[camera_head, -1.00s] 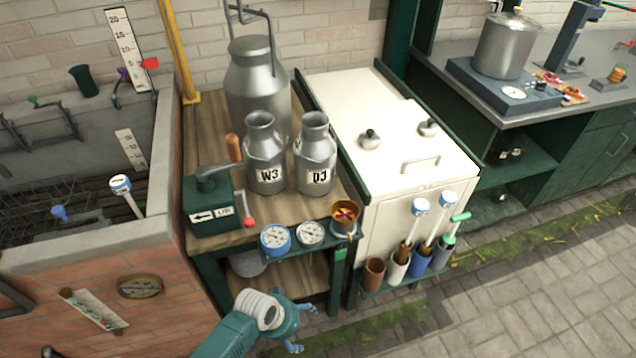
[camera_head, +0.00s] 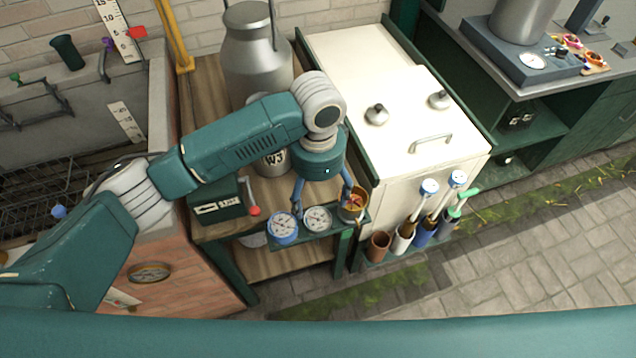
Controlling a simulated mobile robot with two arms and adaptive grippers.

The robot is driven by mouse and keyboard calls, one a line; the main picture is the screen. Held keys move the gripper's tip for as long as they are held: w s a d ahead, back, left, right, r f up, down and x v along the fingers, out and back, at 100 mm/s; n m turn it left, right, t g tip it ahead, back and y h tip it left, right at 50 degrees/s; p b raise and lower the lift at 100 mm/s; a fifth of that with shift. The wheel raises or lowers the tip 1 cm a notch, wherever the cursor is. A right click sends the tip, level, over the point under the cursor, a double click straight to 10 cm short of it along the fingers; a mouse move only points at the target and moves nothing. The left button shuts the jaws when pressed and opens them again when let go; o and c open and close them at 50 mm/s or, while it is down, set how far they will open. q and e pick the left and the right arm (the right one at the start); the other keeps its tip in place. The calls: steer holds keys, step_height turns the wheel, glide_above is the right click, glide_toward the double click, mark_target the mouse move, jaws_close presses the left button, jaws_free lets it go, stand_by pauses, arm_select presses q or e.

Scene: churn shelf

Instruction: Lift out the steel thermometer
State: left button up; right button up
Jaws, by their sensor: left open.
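A steel-rimmed dial thermometer (camera_head: 317,219) sits in the narrow rack (camera_head: 302,238) on the bench's front edge, between a blue-rimmed dial (camera_head: 283,228) and a brown cup (camera_head: 354,204). Its stem is hidden. My left gripper (camera_head: 321,203) points down over the rack, open, with one finger towards the blue-rimmed dial and the other near the cup. The steel dial shows between and just below the fingers; I cannot tell whether they touch anything. My right gripper is out of view.
A green box with a red-knobbed crank (camera_head: 222,203) is left of the rack. Tubes with blue-capped tools (camera_head: 405,237) line the white cabinet (camera_head: 384,143) at right.

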arm_select(q)
glide_above(318, 218)
step_height(318, 218, down, 5)
steer(key=shift+s+a+r+p, duration=0.1)
steer(key=shift+s+r+p, duration=0.05)
steer(key=shift+p, duration=0.25)
step_height(318, 218, down, 4)
steer(key=shift+f+p, duration=0.2)
steer(key=shift+p, duration=0.1)
steer(key=shift+f, duration=0.35)
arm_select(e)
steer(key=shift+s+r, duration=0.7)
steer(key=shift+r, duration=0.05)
